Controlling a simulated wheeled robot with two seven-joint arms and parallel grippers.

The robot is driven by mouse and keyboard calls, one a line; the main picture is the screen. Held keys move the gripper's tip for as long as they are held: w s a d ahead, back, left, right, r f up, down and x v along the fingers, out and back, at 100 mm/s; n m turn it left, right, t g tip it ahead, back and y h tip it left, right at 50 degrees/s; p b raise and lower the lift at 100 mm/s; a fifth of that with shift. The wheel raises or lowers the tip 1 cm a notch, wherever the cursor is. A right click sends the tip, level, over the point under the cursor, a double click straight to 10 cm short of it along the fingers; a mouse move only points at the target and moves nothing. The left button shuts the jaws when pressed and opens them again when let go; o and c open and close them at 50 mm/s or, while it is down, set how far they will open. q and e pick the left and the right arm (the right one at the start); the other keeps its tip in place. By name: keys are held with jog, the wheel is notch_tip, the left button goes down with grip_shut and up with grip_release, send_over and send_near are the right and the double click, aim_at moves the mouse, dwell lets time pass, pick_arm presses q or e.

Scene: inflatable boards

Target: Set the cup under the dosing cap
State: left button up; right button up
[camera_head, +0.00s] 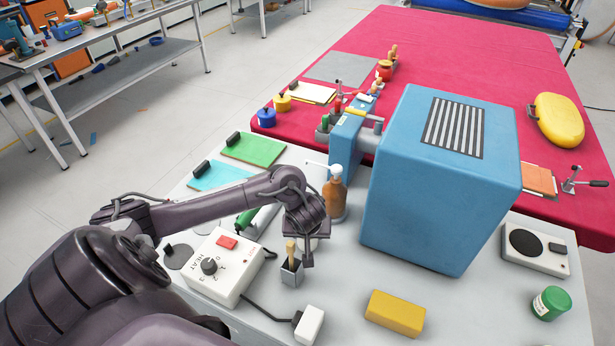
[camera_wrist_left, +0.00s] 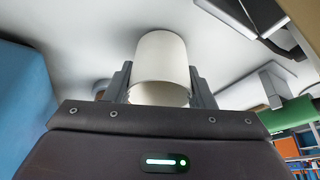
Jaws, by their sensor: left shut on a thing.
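My left gripper (camera_head: 306,250) is low over the grey table, just left of the blue box. In the left wrist view my left gripper (camera_wrist_left: 160,88) is shut on a plain off-white cup (camera_wrist_left: 161,58), with a finger on either side. The cup is hidden in the head view behind the gripper and wrist. An amber bottle (camera_head: 336,200) with a white pump-like cap (camera_head: 332,169) stands upright behind the gripper, close to the blue box. I cannot tell whether this cap is the dosing cap. My right gripper is not in view.
The large blue box (camera_head: 440,195) blocks the right side. A grey pot with a brush (camera_head: 291,268) stands beside the gripper. A white heat control box (camera_head: 224,265), a yellow block (camera_head: 395,313) and a green-lidded jar (camera_head: 551,303) are nearby.

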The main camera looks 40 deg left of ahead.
pick_arm(q)
jog(key=shift+f, duration=0.15)
jog(key=o, duration=1.1)
jog(key=shift+c, duration=0.2)
